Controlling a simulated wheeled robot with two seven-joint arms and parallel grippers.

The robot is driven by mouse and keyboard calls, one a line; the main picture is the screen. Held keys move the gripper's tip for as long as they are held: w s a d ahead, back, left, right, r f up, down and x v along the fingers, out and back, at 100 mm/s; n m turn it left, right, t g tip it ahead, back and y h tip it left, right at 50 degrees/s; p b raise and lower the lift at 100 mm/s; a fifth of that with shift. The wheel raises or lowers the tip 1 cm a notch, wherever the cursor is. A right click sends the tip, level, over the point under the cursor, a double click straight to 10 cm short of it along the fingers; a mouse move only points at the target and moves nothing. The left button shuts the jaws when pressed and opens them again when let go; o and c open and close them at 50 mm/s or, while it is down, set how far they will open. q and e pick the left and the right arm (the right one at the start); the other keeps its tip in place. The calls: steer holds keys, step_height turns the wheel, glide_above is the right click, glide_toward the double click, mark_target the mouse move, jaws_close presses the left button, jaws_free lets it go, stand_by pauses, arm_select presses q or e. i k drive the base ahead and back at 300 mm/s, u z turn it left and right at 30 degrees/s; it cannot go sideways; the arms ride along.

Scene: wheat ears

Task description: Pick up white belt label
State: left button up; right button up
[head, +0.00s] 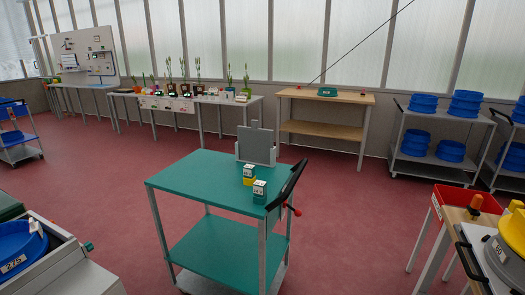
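I cannot pick out a white belt label with certainty. Small white labels show on a yellow-and-green block (249,180) and a green block (259,197) on the green cart top (195,172). A white label marked with digits (13,264) is on a blue tub (18,245) at the lower left. Another small white label is on a yellow-and-grey round object (508,235) at the right edge. Neither of my grippers shows in the head view.
A grey board (256,146) stands at the cart's back edge, and a dark handle (291,182) rises at its right. A wooden table (325,96) and a rack of blue tubs (432,150) stand behind. Red floor (350,215) is clear around the cart.

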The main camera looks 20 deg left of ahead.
mark_target(34, 228)
steer(key=u, duration=0.9)
steer(key=i, duration=1.05)
steer(key=u, duration=1.1)
